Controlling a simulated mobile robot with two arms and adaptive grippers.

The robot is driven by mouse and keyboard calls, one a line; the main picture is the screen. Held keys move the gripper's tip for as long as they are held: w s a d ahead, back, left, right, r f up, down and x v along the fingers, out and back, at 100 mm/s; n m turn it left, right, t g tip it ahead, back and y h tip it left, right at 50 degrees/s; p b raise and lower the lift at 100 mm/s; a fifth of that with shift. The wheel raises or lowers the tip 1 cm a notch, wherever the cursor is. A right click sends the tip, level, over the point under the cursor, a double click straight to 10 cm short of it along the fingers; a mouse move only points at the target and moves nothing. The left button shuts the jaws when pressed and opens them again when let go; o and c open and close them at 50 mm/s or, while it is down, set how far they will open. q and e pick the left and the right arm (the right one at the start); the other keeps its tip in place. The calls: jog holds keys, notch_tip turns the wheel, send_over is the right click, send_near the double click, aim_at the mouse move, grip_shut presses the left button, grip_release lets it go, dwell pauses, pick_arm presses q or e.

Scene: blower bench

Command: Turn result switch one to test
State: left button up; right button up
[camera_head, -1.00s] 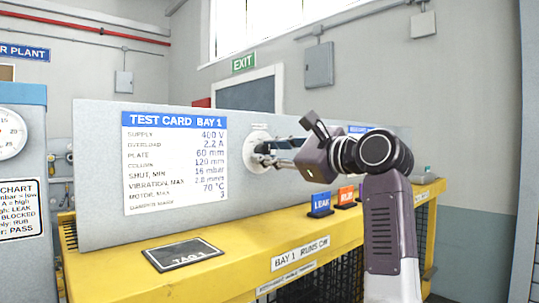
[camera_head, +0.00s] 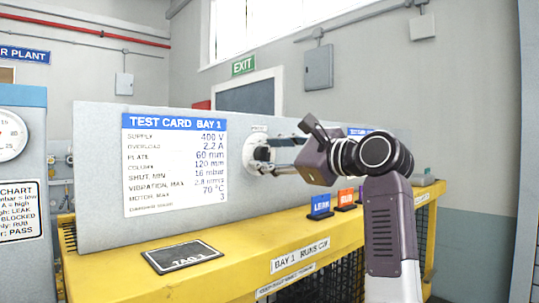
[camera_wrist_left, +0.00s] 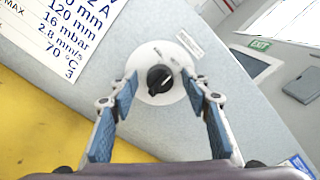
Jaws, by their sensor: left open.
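The result switch is a black knob (camera_wrist_left: 160,79) on a round white plate (camera_wrist_left: 150,60), set in the grey panel beside the test card. In the wrist view the knob sits between and just beyond the open fingers of my left gripper (camera_wrist_left: 160,112), with no contact visible. Lettering on the plate is too small to read. In the head view my left gripper (camera_head: 268,156) reaches the white plate (camera_head: 257,138) from the right and partly covers it. My right gripper is not in view.
The grey panel (camera_head: 100,150) carries the test card (camera_head: 175,165) and stands on a yellow bench (camera_head: 220,255). A black tag plate (camera_head: 182,256) lies on the bench. A blue LEAK block (camera_head: 320,206) and an orange block (camera_head: 346,198) stand near my arm.

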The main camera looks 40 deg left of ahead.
pick_arm(q)
jog(key=shift+d, duration=0.2)
jog(key=s+d, duration=0.1)
jog(key=d, duration=1)
jog(key=shift+d, duration=0.3)
